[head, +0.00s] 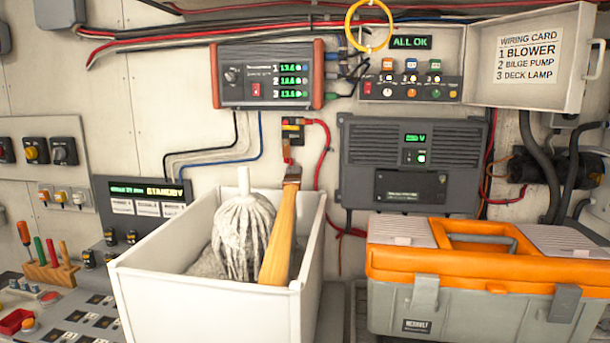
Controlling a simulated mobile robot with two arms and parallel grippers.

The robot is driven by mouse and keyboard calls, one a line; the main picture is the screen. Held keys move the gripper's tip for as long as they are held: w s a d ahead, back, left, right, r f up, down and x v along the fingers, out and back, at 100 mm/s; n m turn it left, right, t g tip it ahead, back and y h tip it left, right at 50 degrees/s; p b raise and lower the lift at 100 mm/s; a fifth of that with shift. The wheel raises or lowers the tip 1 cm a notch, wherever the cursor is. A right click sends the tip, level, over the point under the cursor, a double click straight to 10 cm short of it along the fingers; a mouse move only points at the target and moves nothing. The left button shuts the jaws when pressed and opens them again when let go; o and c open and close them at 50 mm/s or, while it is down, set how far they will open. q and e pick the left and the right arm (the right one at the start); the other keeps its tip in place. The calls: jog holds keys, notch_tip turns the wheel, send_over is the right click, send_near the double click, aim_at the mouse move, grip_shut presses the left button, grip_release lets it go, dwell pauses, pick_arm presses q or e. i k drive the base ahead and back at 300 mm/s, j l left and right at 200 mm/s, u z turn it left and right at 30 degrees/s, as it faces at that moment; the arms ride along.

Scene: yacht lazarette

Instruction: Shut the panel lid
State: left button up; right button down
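The panel lid (528,58) is white and stands swung open to the right, at the upper right of the head view. A wiring card (527,58) on its inner face lists blower, bilge pump and deck lamp. The open panel (411,88) to its left shows coloured switches, a row of buttons and a green "ALL OK" display (410,42). A yellow ring (369,26) hangs at the panel's upper left corner, in front of the wall cables. Neither of my grippers is in view.
A white bin (209,304) with a mop head and wooden handle (281,230) stands in front. An orange and grey toolbox (470,262) stands below the panel at the right. A grey vented unit (410,165) is mounted between toolbox and panel. Cables and hoses run beside the lid.

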aim_at(538, 60)
jog(key=z, duration=0.85)
jog(key=k, duration=0.05)
